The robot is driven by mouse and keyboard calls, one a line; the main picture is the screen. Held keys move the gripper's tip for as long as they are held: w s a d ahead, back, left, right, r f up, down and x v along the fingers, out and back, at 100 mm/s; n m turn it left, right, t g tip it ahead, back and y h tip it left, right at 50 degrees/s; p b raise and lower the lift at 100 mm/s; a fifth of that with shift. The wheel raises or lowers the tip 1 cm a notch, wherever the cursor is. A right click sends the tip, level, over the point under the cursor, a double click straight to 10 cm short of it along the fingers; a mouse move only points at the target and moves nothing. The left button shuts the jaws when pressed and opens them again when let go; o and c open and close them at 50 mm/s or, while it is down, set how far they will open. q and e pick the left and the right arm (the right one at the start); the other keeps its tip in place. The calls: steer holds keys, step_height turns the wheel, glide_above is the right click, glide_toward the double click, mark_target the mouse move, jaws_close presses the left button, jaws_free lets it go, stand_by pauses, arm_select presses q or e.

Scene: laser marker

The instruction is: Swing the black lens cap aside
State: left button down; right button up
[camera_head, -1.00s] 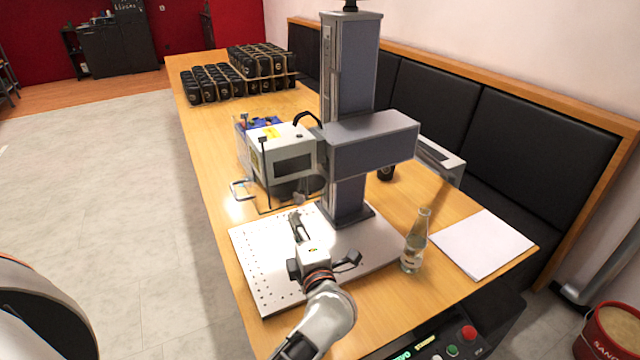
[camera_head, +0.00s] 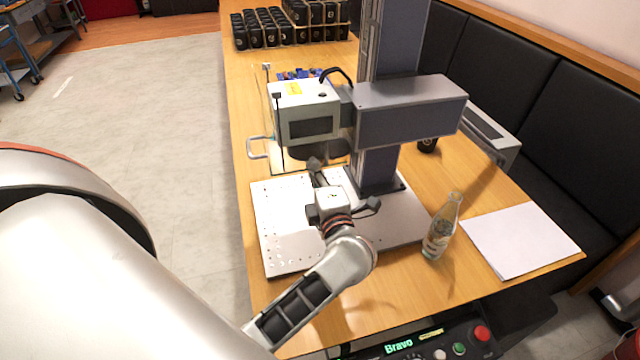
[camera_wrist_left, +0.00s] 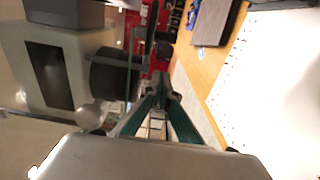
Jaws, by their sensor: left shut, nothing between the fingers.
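The white laser head (camera_head: 305,110) hangs on the dark column above the perforated plate. Under it is a dark round part (camera_head: 325,150), which looks like the lens with its black cap; I cannot separate cap from lens. In the left wrist view the dark cylinder (camera_wrist_left: 108,75) lies left of the fingers, with a small grey ball (camera_wrist_left: 90,114) near it. My left gripper (camera_head: 315,163) is shut and empty, its tips just below the head's underside. The fingers also show in the left wrist view (camera_wrist_left: 162,84). Contact with the cap cannot be told. My right gripper is out of view.
The perforated plate (camera_head: 282,230) lies below my left gripper. A glass bottle (camera_head: 441,230) and white paper (camera_head: 522,240) stand to the right. A clear panel (camera_head: 268,120) stands beside the head. Black cups (camera_head: 265,30) are at the back.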

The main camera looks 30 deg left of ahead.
arm_select(q)
steer(key=w+b, duration=0.1)
steer(key=w, duration=0.1)
steer(key=w+d+b, duration=0.1)
steer(key=w+b, duration=0.1)
steer(key=shift+w, duration=0.1)
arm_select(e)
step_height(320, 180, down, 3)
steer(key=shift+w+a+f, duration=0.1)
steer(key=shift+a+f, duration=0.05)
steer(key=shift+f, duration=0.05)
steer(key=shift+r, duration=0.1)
arm_select(q)
steer(key=shift+w, duration=0.1)
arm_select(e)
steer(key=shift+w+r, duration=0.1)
